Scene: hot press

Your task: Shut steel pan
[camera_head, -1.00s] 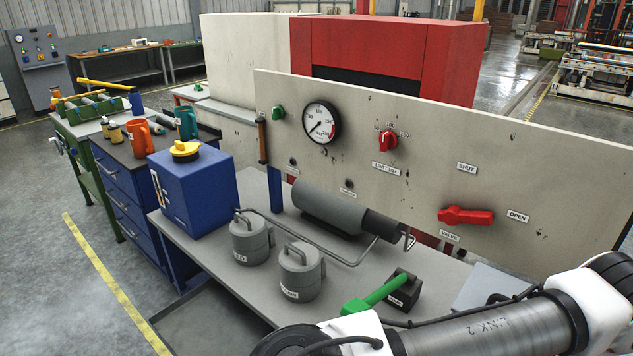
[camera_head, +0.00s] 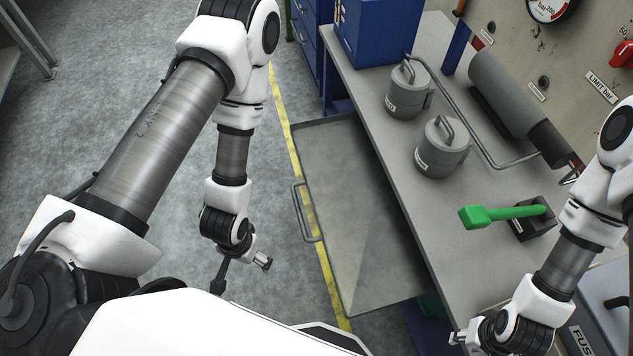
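The steel pan (camera_head: 345,190) is a wide, shallow grey tray. It stands pulled out from under the bench toward the left, and its far right side runs beneath the bench edge. Its bar handle (camera_head: 303,212) is on the left side. My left gripper (camera_head: 262,262) hangs left of the pan, apart from the handle, pointing down; its finger opening is not clear. My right gripper (camera_head: 460,338) is at the lower right, near the bench's front edge and apart from the pan. It is small and partly hidden behind its wrist, so its opening is unclear.
On the grey bench (camera_head: 440,60) stand two lidded grey canisters (camera_head: 441,150) (camera_head: 406,92), a blue tank (camera_head: 375,28) and a green-handled lever (camera_head: 505,214). A control panel (camera_head: 590,55) rises at right. The floor left of the pan is clear.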

